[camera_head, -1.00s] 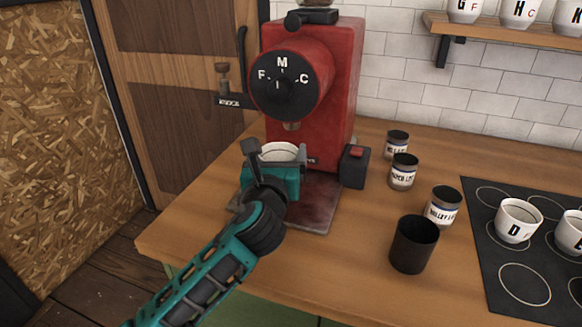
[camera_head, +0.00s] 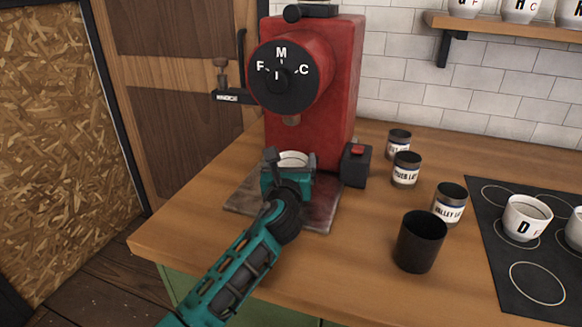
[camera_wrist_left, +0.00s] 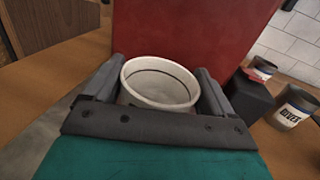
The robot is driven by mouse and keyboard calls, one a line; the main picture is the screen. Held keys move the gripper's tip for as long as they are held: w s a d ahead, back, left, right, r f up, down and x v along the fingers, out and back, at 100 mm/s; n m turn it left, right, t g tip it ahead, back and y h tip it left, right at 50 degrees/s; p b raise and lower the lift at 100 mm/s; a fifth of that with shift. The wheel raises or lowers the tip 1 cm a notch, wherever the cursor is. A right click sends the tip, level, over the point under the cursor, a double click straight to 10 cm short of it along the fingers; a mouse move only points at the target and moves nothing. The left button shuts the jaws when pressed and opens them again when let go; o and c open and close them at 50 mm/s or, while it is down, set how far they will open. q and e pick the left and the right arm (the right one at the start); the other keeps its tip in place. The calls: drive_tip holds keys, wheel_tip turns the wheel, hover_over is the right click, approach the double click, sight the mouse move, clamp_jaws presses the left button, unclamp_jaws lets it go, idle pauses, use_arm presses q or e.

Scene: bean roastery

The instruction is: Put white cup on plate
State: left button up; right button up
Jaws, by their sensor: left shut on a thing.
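My left gripper (camera_head: 290,162) is shut on a white cup (camera_head: 293,157), its two dark fingers on either side of it. The cup is upright, and its open rim and empty-looking inside show in the left wrist view (camera_wrist_left: 160,80). The plate (camera_head: 322,210) is the flat metal base in front of the red grinder. The gripper and cup are above the plate in the head view, close to the grinder's front. The gripper hides the cup's bottom, so I cannot tell whether it touches the plate. My right gripper is not in view.
The red grinder (camera_head: 335,100) stands behind the cup. A small black box with a red button (camera_head: 356,165) is just right of the plate. Several labelled jars (camera_head: 406,170), a black cup (camera_head: 420,241) and a dark mat with white cups (camera_head: 527,218) are further right.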

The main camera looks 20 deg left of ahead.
use_arm(q)
drive_tip(key=o, duration=1.1)
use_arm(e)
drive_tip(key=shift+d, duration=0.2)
use_arm(q)
drive_tip(key=shift+r, duration=0.2)
drive_tip(key=shift+s+d+f, duration=0.1)
drive_tip(key=shift+s, duration=0.25)
drive_tip(key=s, duration=0.3)
drive_tip(key=s+d+p, duration=0.1)
drive_tip(key=s, duration=0.3)
drive_tip(key=s+d, duration=0.1)
drive_tip(key=s, duration=0.3)
drive_tip(key=shift+s+p, duration=0.1)
drive_tip(key=shift+p, duration=0.2)
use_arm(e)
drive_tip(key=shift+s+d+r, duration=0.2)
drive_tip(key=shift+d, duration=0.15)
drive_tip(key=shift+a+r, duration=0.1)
